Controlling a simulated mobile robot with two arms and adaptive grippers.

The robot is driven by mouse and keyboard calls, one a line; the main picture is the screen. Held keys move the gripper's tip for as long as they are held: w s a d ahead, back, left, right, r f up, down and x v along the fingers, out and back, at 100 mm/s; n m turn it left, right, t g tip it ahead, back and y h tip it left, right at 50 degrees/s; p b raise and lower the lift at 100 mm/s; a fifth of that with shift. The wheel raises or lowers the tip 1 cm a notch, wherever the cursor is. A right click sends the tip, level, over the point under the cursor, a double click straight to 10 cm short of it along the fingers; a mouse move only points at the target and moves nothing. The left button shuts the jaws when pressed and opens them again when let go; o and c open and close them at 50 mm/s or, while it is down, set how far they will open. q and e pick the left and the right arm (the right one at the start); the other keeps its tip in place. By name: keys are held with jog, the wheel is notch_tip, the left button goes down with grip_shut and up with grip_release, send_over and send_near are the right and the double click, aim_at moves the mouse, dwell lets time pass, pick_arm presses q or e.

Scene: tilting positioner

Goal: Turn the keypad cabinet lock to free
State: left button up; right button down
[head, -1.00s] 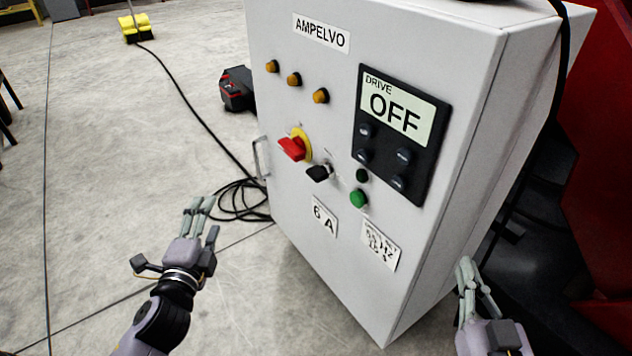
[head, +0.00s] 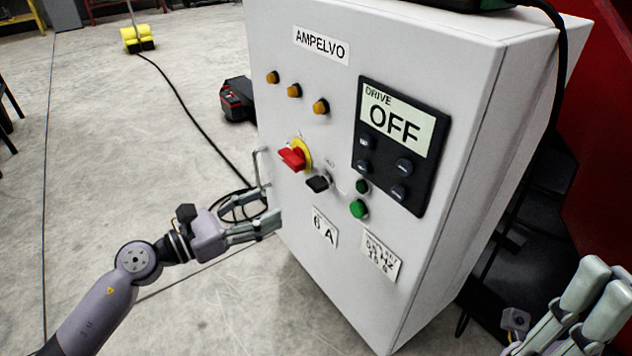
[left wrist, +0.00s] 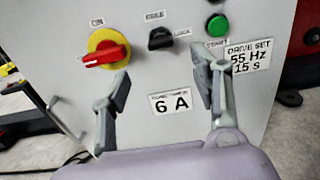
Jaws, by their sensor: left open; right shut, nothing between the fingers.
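The white cabinet (head: 300,240) carries a dark keypad panel (head: 425,195) whose display reads DRIVE OFF. Left of and below the keypad is a small black knob (head: 318,183), with small labels above and beside it that are too blurred to read surely. My left gripper (head: 271,208) is open and empty in front of the cabinet, below and left of the knob. In the left wrist view its fingers (left wrist: 160,78) stand apart below the knob. My right gripper (head: 592,292) is shut and empty at the lower right.
A red switch on a yellow plate (head: 306,155) sits just left of the knob. A green button (head: 358,209) is at its right. A metal handle (head: 259,168) projects from the cabinet's left edge. Cable (head: 235,208) lies on the floor behind my left gripper.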

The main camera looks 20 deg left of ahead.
aim_at(310, 185)
pick_arm(q)
jog(key=x, duration=1.3)
jog(key=shift+w+d, duration=0.1)
jog(key=c, duration=1.2)
jog(key=shift+o, duration=0.2)
